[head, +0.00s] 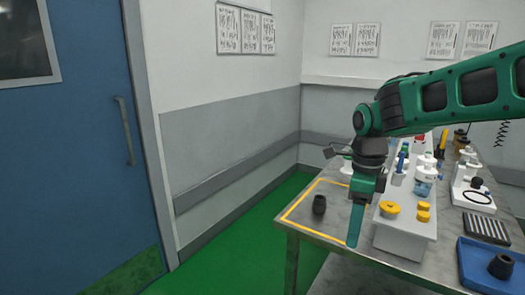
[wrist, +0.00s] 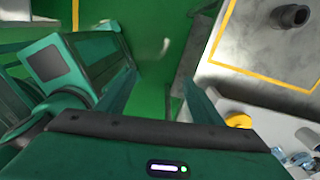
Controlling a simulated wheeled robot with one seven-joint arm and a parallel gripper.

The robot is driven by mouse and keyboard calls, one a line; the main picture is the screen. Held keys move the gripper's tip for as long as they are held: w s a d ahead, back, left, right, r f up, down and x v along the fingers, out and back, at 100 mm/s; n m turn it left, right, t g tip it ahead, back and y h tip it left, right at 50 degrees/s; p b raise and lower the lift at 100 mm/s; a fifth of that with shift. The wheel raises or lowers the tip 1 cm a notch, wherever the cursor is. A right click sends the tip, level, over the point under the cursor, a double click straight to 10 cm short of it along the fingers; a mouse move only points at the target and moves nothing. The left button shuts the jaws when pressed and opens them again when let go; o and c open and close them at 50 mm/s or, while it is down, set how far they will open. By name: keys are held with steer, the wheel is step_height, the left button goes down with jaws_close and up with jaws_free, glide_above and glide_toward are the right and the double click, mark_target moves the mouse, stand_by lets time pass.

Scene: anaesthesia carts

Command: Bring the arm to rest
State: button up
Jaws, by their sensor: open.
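My green arm (head: 440,96) reaches in from the right, and my gripper (head: 354,240) hangs down near the front edge of the steel table (head: 335,195). In the wrist view my gripper (wrist: 157,82) has its fingers apart, with only green floor showing between them. It holds nothing. A small dark cup-like part (head: 319,204) stands inside a yellow-outlined area on the table, left of my gripper. It also shows at the top right of the wrist view (wrist: 290,15).
A white stand (head: 405,243) with yellow caps (head: 390,210) is just right of my gripper. A blue tray (head: 480,270) holding a dark part (head: 501,266) is at the front right. Bottles stand behind. Open green floor (head: 225,255) lies left, beside a blue door (head: 85,150).

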steer(key=s+d+f+n, duration=0.2)
steer(key=s+d+n, duration=0.6)
steer(key=s, duration=0.4)
steer(key=s+d+f+n, duration=0.3)
steer(key=s+d+n, duration=0.6)
steer(key=s+d, duration=0.2)
steer(key=shift+s, duration=0.4)
